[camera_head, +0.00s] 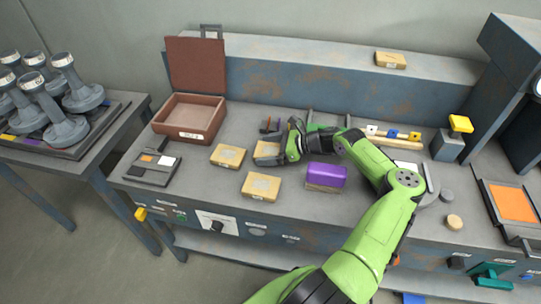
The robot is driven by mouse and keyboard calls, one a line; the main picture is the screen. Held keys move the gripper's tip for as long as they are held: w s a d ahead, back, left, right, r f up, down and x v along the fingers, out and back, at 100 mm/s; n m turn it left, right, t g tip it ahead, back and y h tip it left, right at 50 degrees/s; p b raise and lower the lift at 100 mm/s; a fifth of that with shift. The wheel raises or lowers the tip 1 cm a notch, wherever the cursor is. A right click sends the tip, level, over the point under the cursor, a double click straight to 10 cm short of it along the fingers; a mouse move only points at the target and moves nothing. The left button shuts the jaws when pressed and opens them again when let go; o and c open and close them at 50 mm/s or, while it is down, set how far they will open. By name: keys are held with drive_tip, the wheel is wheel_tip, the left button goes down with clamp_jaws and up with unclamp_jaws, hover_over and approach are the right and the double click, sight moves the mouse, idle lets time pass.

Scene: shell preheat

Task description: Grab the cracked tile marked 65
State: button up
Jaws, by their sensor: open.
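Several tan tiles with small labels are in the head view; the numbers are too small to read, so I cannot tell which is marked 65. One tan tile (228,156) lies right of the brown box, another (261,187) lies nearer the front edge. A third tan tile (266,150) lies beside my gripper, partly hidden by it. A fourth tan tile (390,60) lies on the raised back ledge. My gripper (280,147) is open, low over the bench at that third tile's right side; whether it touches the tile is unclear.
A purple-topped block (325,175) lies right of my gripper. An open brown box (187,118) stands at the left with its lid up. A small tray (153,168) lies in front of it. A rack with coloured pieces (395,141) sits behind my arm.

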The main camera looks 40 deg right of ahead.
drive_tip(key=shift+w+a+f, duration=0.1)
drive_tip(key=shift+w+a, duration=0.05)
drive_tip(key=shift+w, duration=0.05)
drive_tip(key=shift+c, duration=0.3)
drive_tip(key=c, duration=1)
